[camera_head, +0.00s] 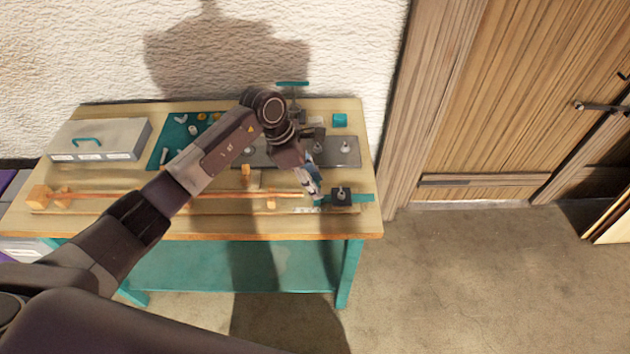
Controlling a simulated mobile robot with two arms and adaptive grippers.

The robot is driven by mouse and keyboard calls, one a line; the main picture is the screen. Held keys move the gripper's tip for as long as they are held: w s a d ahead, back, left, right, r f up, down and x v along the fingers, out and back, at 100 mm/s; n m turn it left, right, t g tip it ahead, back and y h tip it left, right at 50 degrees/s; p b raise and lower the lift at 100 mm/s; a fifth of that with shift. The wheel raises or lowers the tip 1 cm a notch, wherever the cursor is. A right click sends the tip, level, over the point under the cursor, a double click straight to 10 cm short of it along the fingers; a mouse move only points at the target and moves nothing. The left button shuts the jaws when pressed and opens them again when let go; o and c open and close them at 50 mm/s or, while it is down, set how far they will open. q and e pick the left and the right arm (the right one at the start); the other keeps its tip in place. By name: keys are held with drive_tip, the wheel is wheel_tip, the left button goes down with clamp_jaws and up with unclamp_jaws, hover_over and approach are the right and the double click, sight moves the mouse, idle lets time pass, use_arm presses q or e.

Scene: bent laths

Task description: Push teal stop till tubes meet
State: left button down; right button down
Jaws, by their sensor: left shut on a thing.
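A teal stop (362,198) lies at the right end of a long wooden fixture, running under a dark block with a knob (341,196). A thin orange-brown lath (215,195) runs along the fixture from the left to my gripper. My left gripper (314,190) points down just left of the dark block, with its jaws shut at the teal stop's near end. The fingertips are small and partly cover what they hold. I cannot make out the tubes or any gap between them. My right gripper is not in view.
The workbench (180,228) holds a grey box with a teal handle (98,140), a teal mat with small parts (160,153), a dark plate with knobs (346,152) and a small teal block (340,120). Wooden blocks (38,197) stand at the fixture's left end. Open floor lies right.

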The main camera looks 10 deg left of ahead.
use_arm(q)
drive_tip(key=a, duration=0.2)
drive_tip(key=a+b, duration=0.1)
drive_tip(key=a, duration=0.1)
drive_tip(key=shift+s+f, duration=0.15)
drive_tip(key=shift+s, duration=0.25)
drive_tip(key=shift+s+a, duration=0.15)
drive_tip(key=shift+a, duration=0.35)
drive_tip(key=shift+d, duration=0.1)
drive_tip(key=c, duration=1.4)
unclamp_jaws()
drive_tip(key=shift+r, duration=0.3)
drive_tip(key=v, duration=1.1)
drive_tip(key=shift+a+r, duration=0.3)
drive_tip(key=shift+s, duration=0.1)
